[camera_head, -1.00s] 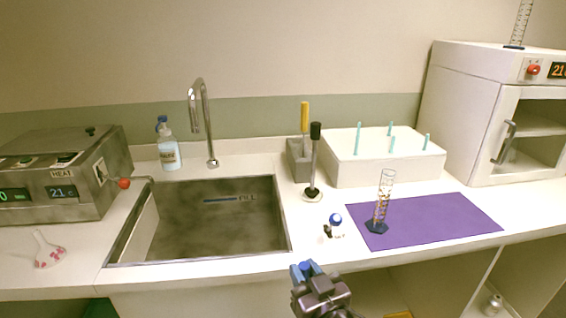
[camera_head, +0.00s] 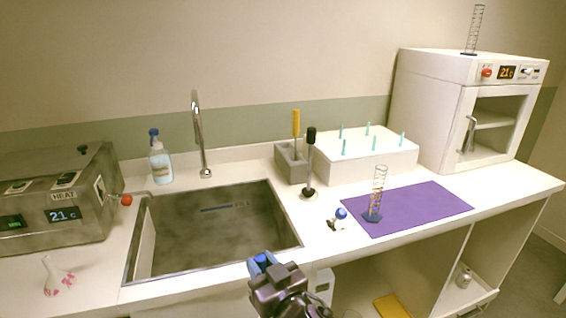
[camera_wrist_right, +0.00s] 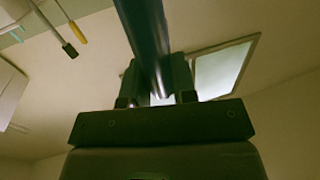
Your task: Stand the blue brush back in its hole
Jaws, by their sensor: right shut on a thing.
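My right gripper (camera_head: 280,283) is at the bottom of the head view, in front of the counter edge below the sink. It is shut on the blue brush (camera_head: 262,260), whose blue end shows above the jaws. In the right wrist view the dark blue handle (camera_wrist_right: 145,35) runs up between the fingers; the brush's far end is out of sight. A grey block holder (camera_head: 288,165) stands behind the sink's right corner with a yellow-handled brush (camera_head: 296,124) upright in it. Its holes cannot be made out clearly. My left gripper is not in view.
A black-handled tool (camera_head: 310,150) stands upright just in front of the holder. The sink (camera_head: 210,230) with its tap (camera_head: 199,130) lies to the left. A white pegged box (camera_head: 365,160), purple mat (camera_head: 410,208), glass cylinder (camera_head: 377,190) and small blue-topped bottle (camera_head: 340,216) are to the right.

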